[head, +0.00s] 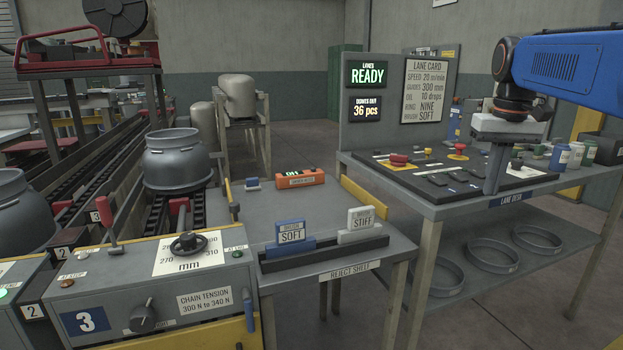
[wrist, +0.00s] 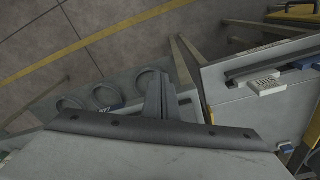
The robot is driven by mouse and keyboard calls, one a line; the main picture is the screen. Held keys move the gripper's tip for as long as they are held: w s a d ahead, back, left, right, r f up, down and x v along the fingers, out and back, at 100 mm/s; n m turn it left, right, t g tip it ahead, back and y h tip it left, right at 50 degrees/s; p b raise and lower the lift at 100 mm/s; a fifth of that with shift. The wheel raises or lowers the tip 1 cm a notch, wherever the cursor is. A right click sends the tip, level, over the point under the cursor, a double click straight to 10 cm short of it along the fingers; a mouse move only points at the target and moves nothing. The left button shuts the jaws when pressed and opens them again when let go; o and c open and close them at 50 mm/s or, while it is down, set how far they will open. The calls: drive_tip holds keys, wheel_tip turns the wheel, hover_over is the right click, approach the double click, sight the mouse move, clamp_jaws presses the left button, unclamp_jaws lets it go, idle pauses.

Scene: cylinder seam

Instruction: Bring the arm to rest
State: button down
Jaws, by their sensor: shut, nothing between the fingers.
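My blue arm (head: 565,65) reaches in from the upper right of the head view. My gripper (head: 492,188) points down at the front edge of the lane desk (head: 440,205), and its fingers are together with nothing between them. In the wrist view, my gripper (wrist: 168,95) shows as a closed pair of fingers beyond the grey mount. I cannot tell from these views how far the fingertips are from the desk edge.
The desk's control panel (head: 450,175) carries red and yellow buttons. Small bottles (head: 575,154) stand at its right. Grey rings (head: 492,257) lie on the lower shelf. The reject shelf (head: 335,262) holds SOFT (head: 291,232) and STIFF (head: 361,218) blocks. Open floor shows behind.

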drive_tip(key=s+a+f+t, duration=0.2)
drive_tip(key=s+a+f, duration=0.3)
drive_tip(key=s+f, duration=0.7)
drive_tip(key=s+a+f+n+t, duration=0.1)
drive_tip(key=s+a+f, duration=0.4)
drive_tip(key=s+f, duration=0.7)
drive_tip(key=shift+a+n+t, duration=0.3)
drive_tip(key=shift+a+t, duration=0.1)
drive_tip(key=shift+s+f, duration=0.1)
